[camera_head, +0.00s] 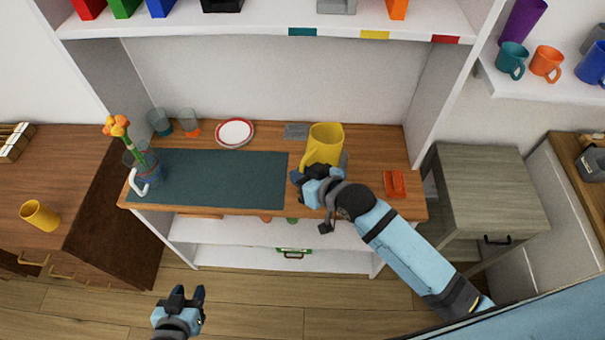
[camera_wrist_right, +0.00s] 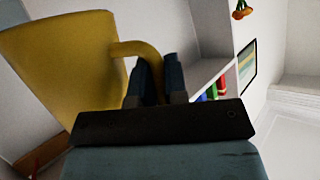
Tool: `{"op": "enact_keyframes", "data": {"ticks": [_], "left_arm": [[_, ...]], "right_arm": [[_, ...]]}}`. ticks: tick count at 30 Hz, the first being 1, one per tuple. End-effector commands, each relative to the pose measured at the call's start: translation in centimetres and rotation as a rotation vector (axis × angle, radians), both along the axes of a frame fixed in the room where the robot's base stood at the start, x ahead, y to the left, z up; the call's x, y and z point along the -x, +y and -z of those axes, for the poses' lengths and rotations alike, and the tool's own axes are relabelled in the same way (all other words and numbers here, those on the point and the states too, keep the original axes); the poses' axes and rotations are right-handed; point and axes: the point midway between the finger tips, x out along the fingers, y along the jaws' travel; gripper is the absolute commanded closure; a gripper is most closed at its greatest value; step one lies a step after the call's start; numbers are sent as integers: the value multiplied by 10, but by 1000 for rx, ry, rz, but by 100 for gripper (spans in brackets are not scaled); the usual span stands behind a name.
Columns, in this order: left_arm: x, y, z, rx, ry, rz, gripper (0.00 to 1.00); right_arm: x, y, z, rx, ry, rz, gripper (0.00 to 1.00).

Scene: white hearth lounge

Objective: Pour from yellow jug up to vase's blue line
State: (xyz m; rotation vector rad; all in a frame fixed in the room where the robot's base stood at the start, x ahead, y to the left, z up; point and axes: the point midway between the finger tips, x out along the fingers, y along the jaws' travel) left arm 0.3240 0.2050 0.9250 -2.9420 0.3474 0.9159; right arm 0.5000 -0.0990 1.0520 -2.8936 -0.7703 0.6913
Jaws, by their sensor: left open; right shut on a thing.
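The yellow jug (camera_head: 325,142) is over the right half of the wooden counter, its opening facing up. My right gripper (camera_head: 308,174) is shut on its handle; the right wrist view shows the jug (camera_wrist_right: 65,70) beside the fingers (camera_wrist_right: 158,80). I cannot tell whether the jug's base touches the counter. The vase (camera_head: 150,172) stands at the counter's left end, with orange flowers (camera_head: 117,126) and a bluish band; a white handle shape shows at its front. The exact line is too small to tell. My left gripper (camera_head: 186,296) is open and empty, low in front of the counter.
A dark mat (camera_head: 215,178) covers the counter between vase and jug and is bare. Two cups (camera_head: 188,122), a red-rimmed plate (camera_head: 235,133) and a grey block (camera_head: 296,131) stand behind it. An orange object (camera_head: 395,184) lies right. A shelf (camera_head: 260,20) hangs above.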

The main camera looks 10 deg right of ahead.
Motion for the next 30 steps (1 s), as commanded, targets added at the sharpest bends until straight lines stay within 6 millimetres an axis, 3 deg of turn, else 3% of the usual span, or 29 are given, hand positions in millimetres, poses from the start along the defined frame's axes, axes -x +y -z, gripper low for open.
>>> {"op": "enact_keyframes", "data": {"ticks": [23, 30], "left_arm": [[-5, -2, -6, 3, -14, 1, 57], [-4, -3, 2, 1, -12, 6, 57]], "right_arm": [[1, 1, 26, -38, 30, -1, 100], [1, 2, 35, -50, 39, 0, 100]]}}
